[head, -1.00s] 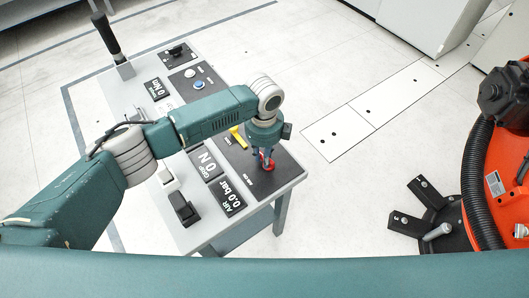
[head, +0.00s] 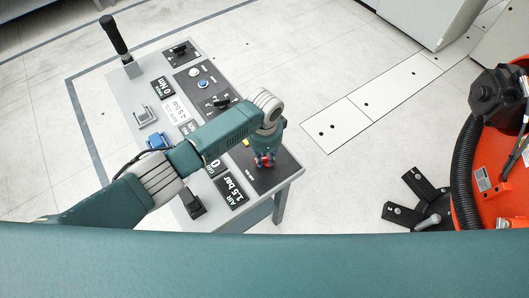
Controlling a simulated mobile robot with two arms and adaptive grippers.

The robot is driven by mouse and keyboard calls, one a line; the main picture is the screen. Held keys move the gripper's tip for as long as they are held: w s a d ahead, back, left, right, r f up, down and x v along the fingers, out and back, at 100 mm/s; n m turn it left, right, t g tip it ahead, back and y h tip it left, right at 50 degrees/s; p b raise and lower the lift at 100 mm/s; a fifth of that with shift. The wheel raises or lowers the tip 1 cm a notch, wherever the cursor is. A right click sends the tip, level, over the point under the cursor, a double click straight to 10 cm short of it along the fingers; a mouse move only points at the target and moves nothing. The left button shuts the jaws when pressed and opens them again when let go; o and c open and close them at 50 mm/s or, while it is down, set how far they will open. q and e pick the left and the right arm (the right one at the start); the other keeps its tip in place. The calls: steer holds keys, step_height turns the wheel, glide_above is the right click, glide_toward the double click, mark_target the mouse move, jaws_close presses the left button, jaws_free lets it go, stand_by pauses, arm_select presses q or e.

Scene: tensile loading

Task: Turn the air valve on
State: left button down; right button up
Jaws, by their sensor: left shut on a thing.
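The air valve (head: 268,164) is a small red handle on the dark panel at the near right end of the control console (head: 284,189). My left gripper (head: 263,158) points down over it and is shut on it, hiding most of the valve. The AIR display (head: 229,188) beside it reads 1.5 bar. My right gripper is not in view.
A black lever (head: 113,35) stands upright at the console's far left corner. A blue button (head: 203,83) and switches sit on the far panel. My left arm crosses the console and covers part of it. An orange machine (head: 490,190) stands at the right, with open floor between.

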mark_target(266, 165)
arm_select(q)
steer(key=n, duration=0.1)
steer(key=n+p, duration=0.1)
steer(key=n, duration=0.1)
steer(key=n+p, duration=0.1)
steer(key=n, duration=0.1)
steer(key=shift+s+d+r, duration=0.1)
steer(key=shift+s+d, duration=0.1)
steer(key=shift+d, duration=0.05)
stand_by(0.5)
steer(key=c, duration=1.5)
jaws_free()
steer(key=shift+c, duration=0.2)
step_height(266, 165, up, 12)
steer(key=shift+s, duration=0.15)
